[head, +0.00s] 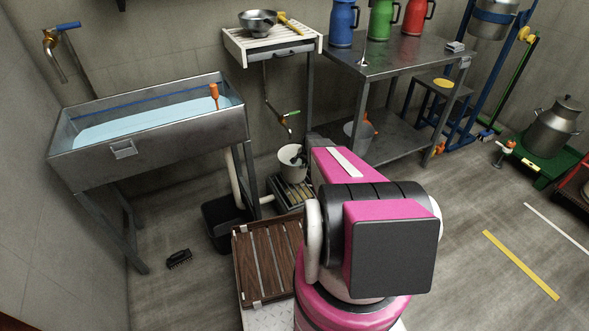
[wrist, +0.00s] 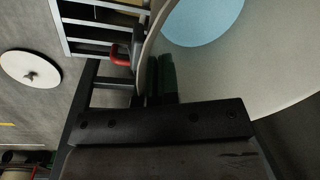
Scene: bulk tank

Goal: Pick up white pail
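The white pail (head: 291,166) stands upright on a low slatted stand beneath the wall tap, in the head view. In the wrist view its pale wall (wrist: 245,75) fills the upper right, with a light blue round area inside it. My gripper (head: 299,157) is at the pail's right rim, partly hidden by my pink arm. In the wrist view its dark fingers (wrist: 155,75) are at the rim, one appearing inside the pail. I cannot tell whether they are closed on the wall.
A steel trough (head: 150,140) of blue liquid stands left. The slatted stand (head: 290,191) is below the pail; a brown slatted rack (head: 262,262) is nearer. A steel table (head: 400,55) with cans stands right, another pail (head: 349,130) beneath it. Right floor is mostly open.

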